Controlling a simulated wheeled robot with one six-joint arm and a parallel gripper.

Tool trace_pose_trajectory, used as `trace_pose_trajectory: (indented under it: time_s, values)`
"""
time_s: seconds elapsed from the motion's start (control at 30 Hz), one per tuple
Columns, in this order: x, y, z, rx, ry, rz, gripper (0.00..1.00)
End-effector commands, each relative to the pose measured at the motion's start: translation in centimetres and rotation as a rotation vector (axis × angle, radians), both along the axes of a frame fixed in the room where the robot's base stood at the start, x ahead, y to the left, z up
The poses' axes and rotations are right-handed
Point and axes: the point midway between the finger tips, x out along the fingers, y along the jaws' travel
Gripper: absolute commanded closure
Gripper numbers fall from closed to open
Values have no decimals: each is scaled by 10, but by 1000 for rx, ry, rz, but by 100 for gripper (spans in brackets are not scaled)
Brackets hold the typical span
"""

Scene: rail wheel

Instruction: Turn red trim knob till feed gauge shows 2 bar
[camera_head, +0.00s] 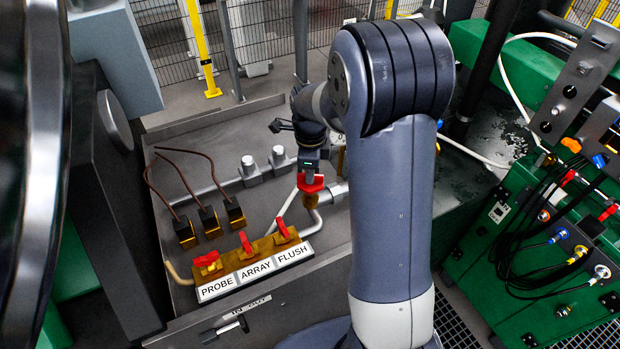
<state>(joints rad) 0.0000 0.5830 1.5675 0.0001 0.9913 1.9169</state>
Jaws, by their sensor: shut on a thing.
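The knob's edges show on both sides of the jaws. The feed gauge's face is not visible. My arm covers the area just right of the knob, where only a sliver of brass and a piece of a white label show. I cannot read any pressure.
A brass manifold (243,257) with red valve handles and labels PROBE, ARRAY and FLUSH stands in front. Several black-and-brass blocks (209,219) with brown wires lie left. A green panel (555,240) with cables stands right.

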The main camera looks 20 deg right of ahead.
Motion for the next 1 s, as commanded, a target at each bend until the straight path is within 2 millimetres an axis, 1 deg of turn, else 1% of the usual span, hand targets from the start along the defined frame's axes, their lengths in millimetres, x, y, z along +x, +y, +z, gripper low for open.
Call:
trace_pose_trajectory:
  time_s: [0.17,0.27,0.5,0.63,1.0]
  values:
    - [0,0,0,0,-1,2,100]
    - [0,0,0,0,-1,-28,100]
    - [0,0,0,0,-1,-280,100]
    - [0,0,0,0,-1,-374,100]
    - [0,0,0,0,-1,-407,100]
